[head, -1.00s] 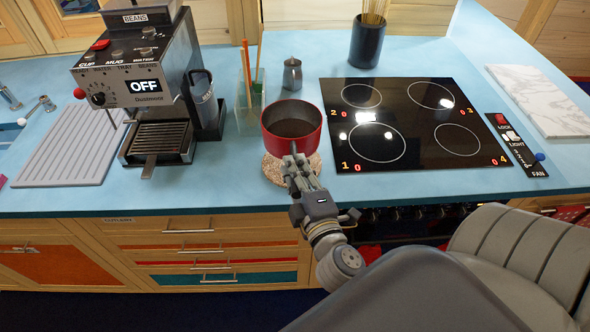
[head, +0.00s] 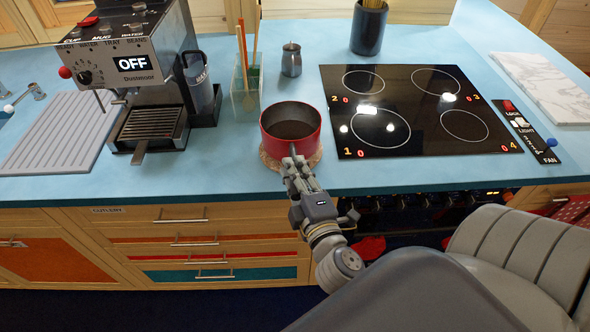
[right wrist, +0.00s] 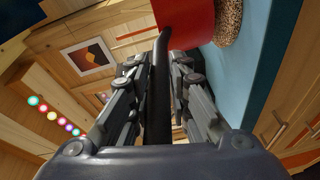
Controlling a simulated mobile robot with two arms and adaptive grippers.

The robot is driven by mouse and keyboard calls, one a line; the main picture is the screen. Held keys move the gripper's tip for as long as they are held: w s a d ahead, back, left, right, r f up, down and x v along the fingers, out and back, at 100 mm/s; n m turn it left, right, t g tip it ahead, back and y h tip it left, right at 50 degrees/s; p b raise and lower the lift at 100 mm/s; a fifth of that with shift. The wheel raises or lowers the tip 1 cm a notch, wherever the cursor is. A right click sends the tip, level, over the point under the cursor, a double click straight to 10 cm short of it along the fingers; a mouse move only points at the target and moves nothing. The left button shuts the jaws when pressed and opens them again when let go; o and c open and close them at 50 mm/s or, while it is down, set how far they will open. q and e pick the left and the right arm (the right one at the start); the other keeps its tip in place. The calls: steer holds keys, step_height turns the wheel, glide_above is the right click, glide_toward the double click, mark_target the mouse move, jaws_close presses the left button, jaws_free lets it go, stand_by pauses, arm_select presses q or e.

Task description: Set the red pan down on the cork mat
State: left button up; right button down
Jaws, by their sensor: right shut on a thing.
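The red pan (head: 291,142) is upright over the cork mat (head: 267,160) near the counter's front edge. It looks empty, with a dark inside. The mat's edge shows around the front of the pan; its middle is hidden. My right gripper (head: 297,170) is shut on the pan's dark handle, which points toward me. In the right wrist view the handle (right wrist: 158,95) runs between the fingers, and the pan's red side (right wrist: 187,22) is right by the mat (right wrist: 229,20). I cannot tell for certain whether they touch. My left gripper is not in view.
The black hob (head: 415,110) lies just right of the pan. A clear holder with sticks (head: 245,85) and a small metal pot (head: 291,60) stand behind it. The coffee machine (head: 140,85) is at the left. The blue counter between machine and pan is free.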

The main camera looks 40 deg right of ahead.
steer(key=shift+f+b, duration=0.35)
steer(key=shift+f, duration=0.3)
stand_by(0.4)
steer(key=c, duration=1.5)
jaws_free()
steer(key=shift+o, duration=0.5)
steer(key=shift+f, duration=0.1)
steer(key=shift+f+b, duration=0.25)
steer(key=shift+b, duration=0.05)
steer(key=shift+s, duration=0.1)
